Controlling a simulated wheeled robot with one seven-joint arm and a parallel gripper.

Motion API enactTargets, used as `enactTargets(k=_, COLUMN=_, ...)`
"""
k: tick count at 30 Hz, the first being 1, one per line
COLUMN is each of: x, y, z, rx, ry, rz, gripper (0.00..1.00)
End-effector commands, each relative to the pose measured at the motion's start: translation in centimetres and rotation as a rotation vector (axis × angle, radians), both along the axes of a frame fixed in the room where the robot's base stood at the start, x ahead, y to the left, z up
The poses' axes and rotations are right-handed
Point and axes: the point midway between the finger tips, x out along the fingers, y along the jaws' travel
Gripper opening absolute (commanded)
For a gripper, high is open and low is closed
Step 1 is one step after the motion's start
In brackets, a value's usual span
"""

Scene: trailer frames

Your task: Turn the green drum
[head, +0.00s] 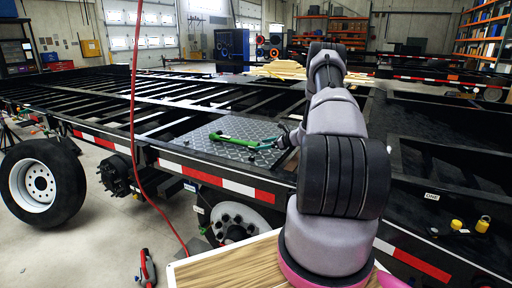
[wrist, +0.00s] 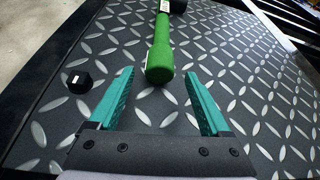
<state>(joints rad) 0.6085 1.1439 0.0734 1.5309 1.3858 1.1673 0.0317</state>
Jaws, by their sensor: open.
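No drum is plain to see. A long green handle (head: 235,142) lies on a diamond-plate deck (head: 205,150) set in the trailer frame. In the wrist view the green handle (wrist: 160,48) points at me with its rounded end, and a black part (wrist: 178,6) shows at its far end, cut off by the picture edge. My gripper (wrist: 160,76) is open, with teal fingers apart on either side of the handle's near end. Nothing is held. In the head view my gripper (head: 282,141) is small and partly hidden by my arm.
A small black faceted piece (wrist: 79,80) lies on the deck left of my gripper. Open black trailer beams (head: 130,95) surround the deck. A red hose (head: 133,150) hangs at left. A loose wheel (head: 40,183) stands at far left. A padlock (head: 483,224) is at right.

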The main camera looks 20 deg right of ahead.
Motion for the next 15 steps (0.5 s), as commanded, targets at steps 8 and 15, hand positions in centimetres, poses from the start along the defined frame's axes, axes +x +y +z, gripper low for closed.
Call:
enactTargets(k=8, x=2.9, y=2.1, z=-1.5, rx=0.0, ry=0.0, rz=0.0, gripper=0.82)
enactTargets(k=15, x=3.4, y=2.4, z=-1.7, rx=-0.001, ry=-0.001, rz=0.0, gripper=0.82)
